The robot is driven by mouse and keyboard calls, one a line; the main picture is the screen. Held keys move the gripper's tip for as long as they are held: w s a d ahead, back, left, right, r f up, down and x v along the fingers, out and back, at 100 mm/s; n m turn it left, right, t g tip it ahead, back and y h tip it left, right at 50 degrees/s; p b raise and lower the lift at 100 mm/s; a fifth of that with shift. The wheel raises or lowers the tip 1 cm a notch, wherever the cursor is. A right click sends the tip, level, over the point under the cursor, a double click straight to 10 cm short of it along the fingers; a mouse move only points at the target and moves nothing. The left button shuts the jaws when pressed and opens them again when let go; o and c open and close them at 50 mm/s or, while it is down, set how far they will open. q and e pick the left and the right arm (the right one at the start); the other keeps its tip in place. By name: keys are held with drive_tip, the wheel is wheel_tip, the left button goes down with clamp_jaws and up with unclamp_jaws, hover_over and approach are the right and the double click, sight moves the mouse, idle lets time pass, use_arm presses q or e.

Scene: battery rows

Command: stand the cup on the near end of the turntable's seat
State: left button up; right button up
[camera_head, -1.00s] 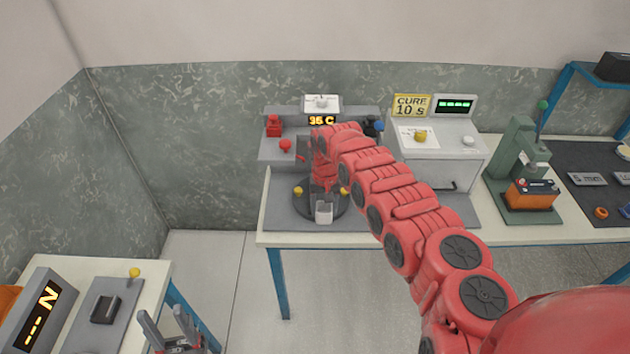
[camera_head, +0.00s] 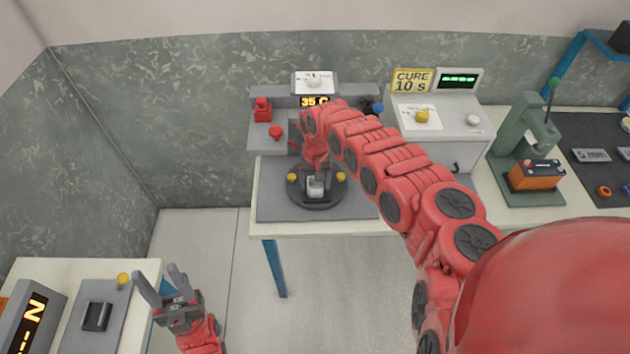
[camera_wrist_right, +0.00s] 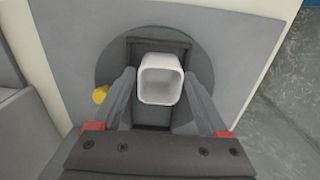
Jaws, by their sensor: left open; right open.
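The turntable (camera_head: 331,201) is a dark round disc on a grey plate on the middle bench. Its dark rectangular seat (camera_wrist_right: 160,45) shows in the right wrist view. The pale square cup (camera_wrist_right: 161,80) is upright over the seat, with its open top facing the camera; its base is hidden, so contact with the seat cannot be told. The cup also shows in the head view (camera_head: 315,186). My right gripper (camera_wrist_right: 162,85) is open, with a finger on each side of the cup and small gaps. My left gripper (camera_head: 158,277) is open and empty beside the left bench.
Yellow knobs (camera_head: 292,177) flank the cup. A grey station with a red knob (camera_head: 276,132) stands behind the turntable. A curing box (camera_head: 437,135) is to its right, then a green press (camera_head: 525,135) with an orange battery (camera_head: 536,175). The left bench holds a grey plate (camera_head: 88,335).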

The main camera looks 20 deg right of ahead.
drive_tip(key=shift+o, duration=0.7)
drive_tip(key=shift+s+r, duration=0.15)
drive_tip(key=shift+w, duration=0.2)
drive_tip(key=shift+r, duration=0.35)
wheel_tip(320, 180, up, 11)
drive_tip(key=b, duration=0.3)
drive_tip(key=shift+s+r, duration=0.1)
